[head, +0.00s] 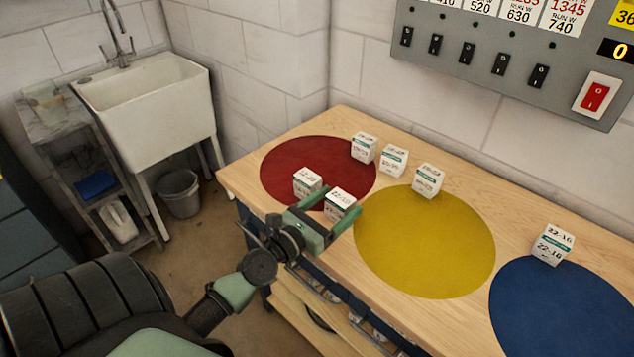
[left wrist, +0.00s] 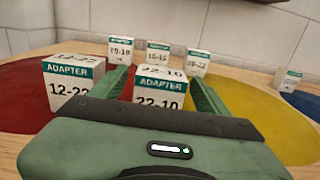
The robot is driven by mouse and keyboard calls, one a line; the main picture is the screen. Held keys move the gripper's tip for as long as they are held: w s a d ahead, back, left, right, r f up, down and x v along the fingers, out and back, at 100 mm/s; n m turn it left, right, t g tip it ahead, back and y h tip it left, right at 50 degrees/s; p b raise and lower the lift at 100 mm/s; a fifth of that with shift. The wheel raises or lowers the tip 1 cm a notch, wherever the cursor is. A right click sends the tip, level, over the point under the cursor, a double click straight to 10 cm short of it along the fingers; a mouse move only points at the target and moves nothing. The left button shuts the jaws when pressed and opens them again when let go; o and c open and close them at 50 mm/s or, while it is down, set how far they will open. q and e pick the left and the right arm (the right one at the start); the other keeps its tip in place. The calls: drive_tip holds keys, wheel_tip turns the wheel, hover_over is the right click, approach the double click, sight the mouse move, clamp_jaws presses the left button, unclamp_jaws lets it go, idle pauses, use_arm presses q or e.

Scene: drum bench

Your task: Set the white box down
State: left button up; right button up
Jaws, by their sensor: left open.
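Several small white boxes with green bands marked ADAPTER stand on the bench. My left gripper (head: 342,208) is open, with a finger on either side of the white box labelled 22-10 (head: 341,202). This box (left wrist: 160,88) is upright on the right part of the red circle (head: 278,172). In the left wrist view it stands between the green fingers (left wrist: 162,95), and its lower part is hidden by the gripper body. Another white box labelled 12-22 (head: 307,180) stands just left of it on the red circle, and shows in the wrist view (left wrist: 72,83). My right gripper is not in view.
Three white boxes (head: 364,147) (head: 394,160) (head: 429,179) stand along the back, and one (head: 552,245) stands by the blue circle (head: 565,310). The yellow circle (head: 425,245) is mostly clear. A switch panel (head: 480,75) hangs on the wall. A sink (head: 150,110) is left.

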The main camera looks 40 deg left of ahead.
use_arm(q)
drive_tip(key=s+b, duration=0.1)
drive_tip(key=s, duration=0.2)
drive_tip(key=s+b, duration=0.2)
drive_tip(key=s, duration=0.1)
drive_tip(key=s+b, duration=0.2)
drive_tip(key=s, duration=0.2)
drive_tip(key=shift+a+f, duration=0.3)
drive_tip(key=shift+a, duration=0.1)
drive_tip(key=shift+s+r, duration=0.3)
drive_tip(key=shift+s, duration=0.25)
